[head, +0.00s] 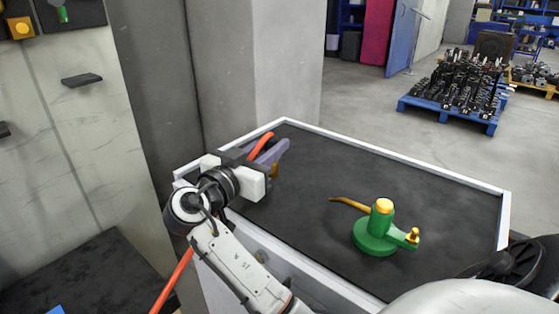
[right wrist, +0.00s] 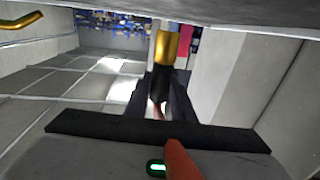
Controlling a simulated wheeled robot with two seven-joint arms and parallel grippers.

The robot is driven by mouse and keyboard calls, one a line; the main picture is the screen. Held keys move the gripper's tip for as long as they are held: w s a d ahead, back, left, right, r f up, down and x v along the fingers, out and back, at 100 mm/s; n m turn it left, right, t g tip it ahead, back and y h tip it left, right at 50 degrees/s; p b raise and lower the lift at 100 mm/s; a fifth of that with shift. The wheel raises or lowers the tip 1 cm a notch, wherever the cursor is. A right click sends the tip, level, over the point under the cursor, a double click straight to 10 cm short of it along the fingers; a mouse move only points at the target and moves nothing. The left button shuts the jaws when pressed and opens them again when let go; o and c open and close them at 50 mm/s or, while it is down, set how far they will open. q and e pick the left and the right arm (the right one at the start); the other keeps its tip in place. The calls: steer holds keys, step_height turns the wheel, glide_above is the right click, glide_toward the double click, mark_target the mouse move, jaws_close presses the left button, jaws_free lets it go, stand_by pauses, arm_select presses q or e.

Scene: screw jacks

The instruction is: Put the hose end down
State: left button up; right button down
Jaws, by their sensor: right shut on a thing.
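An orange hose (head: 173,283) rises from the lower left, and a piece of it shows again by the fingers of my right gripper (head: 275,158). That gripper is over the left back part of the dark tabletop. It is shut on the hose end. In the right wrist view the hose end (right wrist: 167,47) has a brass tip and a black part between the fingers, with the orange hose (right wrist: 181,160) below. Whether it touches the tabletop I cannot tell. My left gripper is not in view.
A green screw jack (head: 375,238) with a yellow cap and bent spout-like bar stands on the white-rimmed table (head: 440,178). Tabletop behind the jack is clear. A concrete pillar (head: 285,65) rises behind the table. A blue pallet (head: 447,113) of dark parts stands at the back right.

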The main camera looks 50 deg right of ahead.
steer(key=shift+f, duration=2)
steer(key=shift+f, duration=0.15)
steer(key=c, duration=1.7)
jaws_free()
steer(key=shift+c, duration=0.2)
steer(key=shift+o, duration=1.1)
